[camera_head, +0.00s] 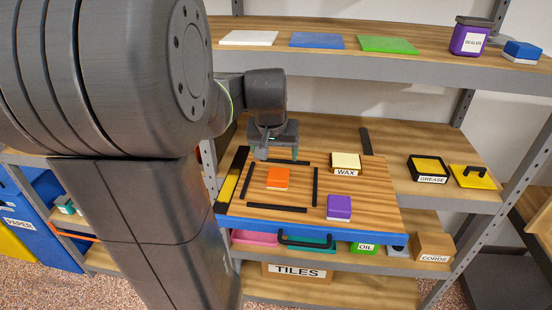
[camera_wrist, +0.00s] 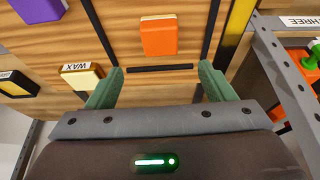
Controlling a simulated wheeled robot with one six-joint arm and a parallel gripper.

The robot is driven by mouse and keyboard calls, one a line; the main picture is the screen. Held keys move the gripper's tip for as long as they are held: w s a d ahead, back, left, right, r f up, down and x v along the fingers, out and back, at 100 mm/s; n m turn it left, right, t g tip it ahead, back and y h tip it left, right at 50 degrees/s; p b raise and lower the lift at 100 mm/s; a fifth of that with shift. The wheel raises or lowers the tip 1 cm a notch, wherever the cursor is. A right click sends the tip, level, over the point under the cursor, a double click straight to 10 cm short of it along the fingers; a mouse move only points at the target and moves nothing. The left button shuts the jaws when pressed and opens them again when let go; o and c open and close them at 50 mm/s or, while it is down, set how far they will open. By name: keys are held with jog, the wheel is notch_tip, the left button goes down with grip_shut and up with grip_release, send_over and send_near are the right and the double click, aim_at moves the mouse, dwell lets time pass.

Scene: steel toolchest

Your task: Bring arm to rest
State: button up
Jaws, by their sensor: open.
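My gripper (camera_head: 278,152) hangs over the back of the wooden worktop (camera_head: 250,196) in the head view. In the wrist view my gripper (camera_wrist: 160,92) shows two green fingers set wide apart with nothing between them. An orange block (camera_head: 278,178) lies inside a frame of black strips on the worktop, in front of my gripper and apart from it. It also shows in the wrist view (camera_wrist: 159,37), beyond the fingertips. My arm fills the left of the head view.
A yellow WAX box (camera_head: 345,162) and a purple block (camera_head: 339,207) stand on the worktop. A GREASE box (camera_head: 428,169) and a yellow lid (camera_head: 472,177) are to the right. An upper shelf (camera_head: 360,68) with tiles and a purple SEALER jar (camera_head: 470,38) runs above.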

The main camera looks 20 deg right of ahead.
aim_at(278, 175)
dwell(0.4)
jog(key=x, duration=1.1)
jog(key=shift+f+p, duration=0.1)
jog(key=shift+p, duration=0.25)
jog(key=shift+w+d+f, duration=0.1)
jog(key=shift+f, duration=0.45)
jog(key=shift+r, duration=0.3)
jog(key=shift+f, duration=0.15)
